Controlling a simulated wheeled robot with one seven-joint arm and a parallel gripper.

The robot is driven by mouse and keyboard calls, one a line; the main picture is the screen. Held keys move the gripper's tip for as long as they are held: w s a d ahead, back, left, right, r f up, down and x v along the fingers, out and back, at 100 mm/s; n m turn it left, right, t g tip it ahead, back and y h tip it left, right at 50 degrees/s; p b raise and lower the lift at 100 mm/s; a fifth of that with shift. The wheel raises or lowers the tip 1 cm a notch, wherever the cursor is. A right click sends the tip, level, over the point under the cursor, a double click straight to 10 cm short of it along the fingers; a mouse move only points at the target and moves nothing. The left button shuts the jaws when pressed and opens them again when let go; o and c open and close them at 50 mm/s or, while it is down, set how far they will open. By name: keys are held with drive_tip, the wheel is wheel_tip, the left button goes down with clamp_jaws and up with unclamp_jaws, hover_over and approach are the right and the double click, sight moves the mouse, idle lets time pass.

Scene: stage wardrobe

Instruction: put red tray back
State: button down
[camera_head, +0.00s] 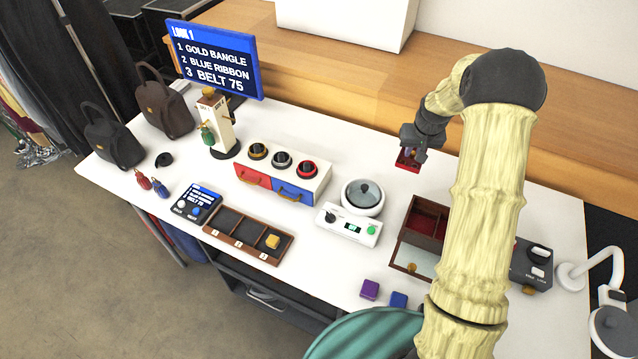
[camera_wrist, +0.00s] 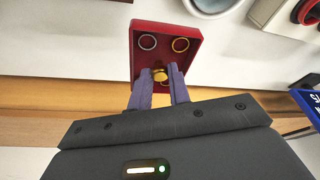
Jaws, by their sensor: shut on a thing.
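The red tray (camera_wrist: 163,33) is held by its gold knob (camera_wrist: 160,75), which sits between the fingertips of my gripper (camera_wrist: 161,84). A silver ring (camera_wrist: 147,41) and a gold ring (camera_wrist: 180,44) lie in it. In the head view, the tray (camera_head: 406,163) hangs below my gripper (camera_head: 411,152), behind the open wooden box and apart from it. The wooden box (camera_head: 404,238) has a red-lined compartment and a paler front part with a gold knob; my arm hides its right side.
A white drawer unit (camera_head: 283,172) and a wooden tray (camera_head: 236,244) are further left. Purple (camera_head: 369,289) and blue (camera_head: 398,299) blocks lie near the front edge. A wooden ledge (camera_head: 330,85) runs behind.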

drive_tip(key=shift+s+f+b, duration=0.25)
drive_tip(key=shift+f+b, duration=0.35)
drive_tip(key=shift+f, duration=0.05)
wheel_tip(320, 180, down, 8)
drive_tip(key=b, duration=0.7)
drive_tip(key=shift+r, duration=0.2)
drive_tip(key=shift+w, duration=0.1)
approach(398, 196)
drive_tip(key=shift+w+f, duration=0.7)
drive_tip(key=shift+f, duration=0.1)
drive_tip(key=shift+f, duration=1.75)
